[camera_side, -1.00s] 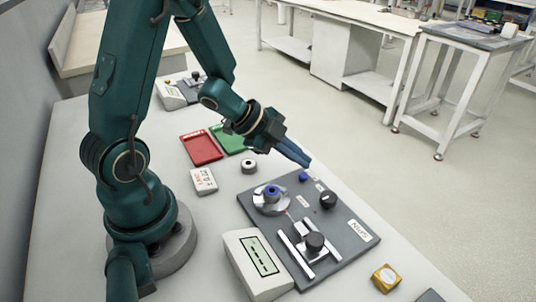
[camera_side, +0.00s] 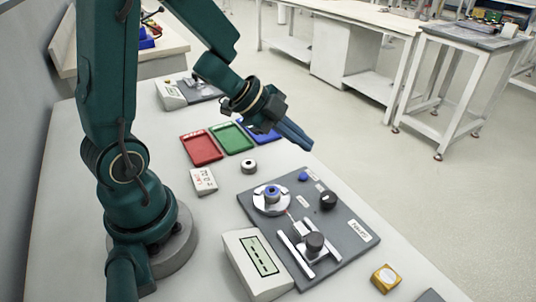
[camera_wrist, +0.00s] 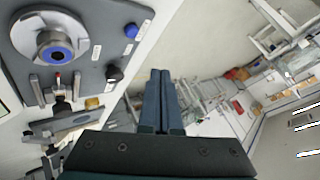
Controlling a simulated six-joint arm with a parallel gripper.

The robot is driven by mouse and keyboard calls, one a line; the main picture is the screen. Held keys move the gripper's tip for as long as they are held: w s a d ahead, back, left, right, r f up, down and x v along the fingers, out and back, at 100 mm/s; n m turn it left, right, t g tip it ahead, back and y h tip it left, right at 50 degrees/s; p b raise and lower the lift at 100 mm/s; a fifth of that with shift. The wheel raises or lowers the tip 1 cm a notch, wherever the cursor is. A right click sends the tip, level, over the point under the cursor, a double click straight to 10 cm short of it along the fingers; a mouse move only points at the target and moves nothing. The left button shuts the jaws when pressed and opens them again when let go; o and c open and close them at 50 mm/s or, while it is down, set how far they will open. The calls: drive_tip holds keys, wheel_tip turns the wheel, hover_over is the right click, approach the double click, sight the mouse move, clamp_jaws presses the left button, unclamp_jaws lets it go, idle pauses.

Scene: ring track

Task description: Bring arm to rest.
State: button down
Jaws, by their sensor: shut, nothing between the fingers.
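My gripper (camera_side: 303,143) is raised above the table near its far right edge, over the back end of the grey fixture plate. Its two blue fingers are together with nothing between them; they also show shut in the wrist view (camera_wrist: 160,75). The grey plate (camera_side: 333,225) lies on the table. It carries a round metal holder with a blue-centred ring (camera_side: 272,192), a blue button (camera_side: 303,176), a black knob (camera_side: 328,200) and a metal slide with a dark knob (camera_side: 314,241). My gripper touches none of these.
The air around my gripper is clear.

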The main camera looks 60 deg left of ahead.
wheel_tip(320, 180, up, 14)
drive_tip(key=s+a+n+t+y, duration=0.1)
drive_tip(key=s+n+t+y, duration=0.1)
drive_tip(key=n+t+y, duration=0.5)
drive_tip(key=s+d+f+n+g+h, duration=0.1)
drive_tip(key=s+d+f+n+g, duration=0.1)
drive_tip(key=s+g, duration=0.3)
drive_tip(key=s+d+f+n+g+h, duration=0.2)
drive_tip(key=s+d+f+n+g, duration=0.1)
drive_tip(key=s, duration=0.5)
wheel_tip(320, 180, down, 2)
drive_tip(key=shift+f+n+g, duration=0.1)
drive_tip(key=shift+n+g, duration=0.8)
